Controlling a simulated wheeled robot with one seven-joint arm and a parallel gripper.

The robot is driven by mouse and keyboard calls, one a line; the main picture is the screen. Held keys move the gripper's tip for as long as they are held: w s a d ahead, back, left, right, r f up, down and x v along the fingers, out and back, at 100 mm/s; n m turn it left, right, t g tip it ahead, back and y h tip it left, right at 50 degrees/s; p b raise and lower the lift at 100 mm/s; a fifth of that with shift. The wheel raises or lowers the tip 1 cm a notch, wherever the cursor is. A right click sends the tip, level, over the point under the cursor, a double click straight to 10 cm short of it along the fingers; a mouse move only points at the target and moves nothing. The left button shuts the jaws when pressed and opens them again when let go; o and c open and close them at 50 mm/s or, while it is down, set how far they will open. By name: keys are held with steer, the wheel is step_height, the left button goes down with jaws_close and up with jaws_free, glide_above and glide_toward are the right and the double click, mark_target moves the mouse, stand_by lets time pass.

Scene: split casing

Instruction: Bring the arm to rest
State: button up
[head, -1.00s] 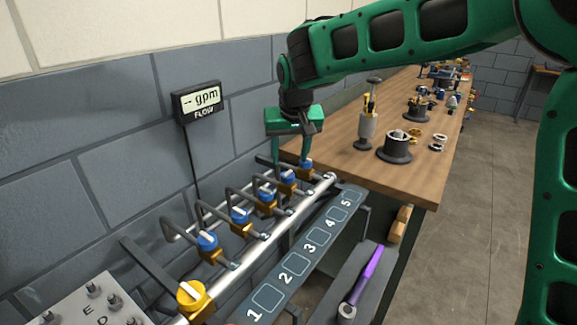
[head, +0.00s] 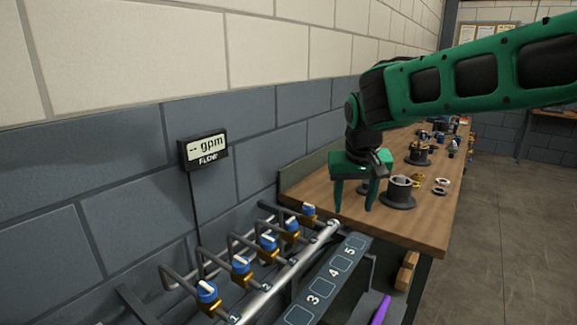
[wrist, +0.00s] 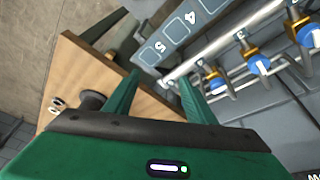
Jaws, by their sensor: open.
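My green gripper (head: 353,200) hangs fingers-down over the near end of the wooden workbench (head: 425,232) in the head view. Its two fingers are spread with nothing between them. In the wrist view the same open fingers (wrist: 158,90) point towards the bench's corner and the pipe. My arm reaches in from the right of the head view. The gripper partly hides a part standing on the bench behind it.
A pipe (head: 290,262) with several blue-handled valves runs along the wall, beside a numbered strip (head: 318,290). A flow display (head: 204,150) hangs on the wall. A dark cylindrical fitting (head: 398,193) stands right of my gripper. Open floor (head: 485,230) lies right of the bench.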

steer(key=s+d+f+m+g, duration=0.1)
steer(key=s+d+m, duration=0.1)
steer(key=s+d, duration=0.6)
steer(key=s+d+f+m+g, duration=0.1)
steer(key=s+d, duration=0.5)
steer(key=d, duration=0.5)
steer(key=s+d+f+m+g, duration=0.1)
steer(key=s+d+f, duration=0.1)
steer(key=s, duration=0.8)
steer(key=s+d+f+m, duration=0.2)
steer(key=s+d+f, duration=0.1)
steer(key=s, duration=0.7)
steer(key=shift+d+f+g+y, duration=0.35)
steer(key=shift+f+g+y, duration=0.05)
steer(key=shift+f, duration=0.45)
steer(key=shift+w+f, duration=0.25)
steer(key=shift+w, duration=0.35)
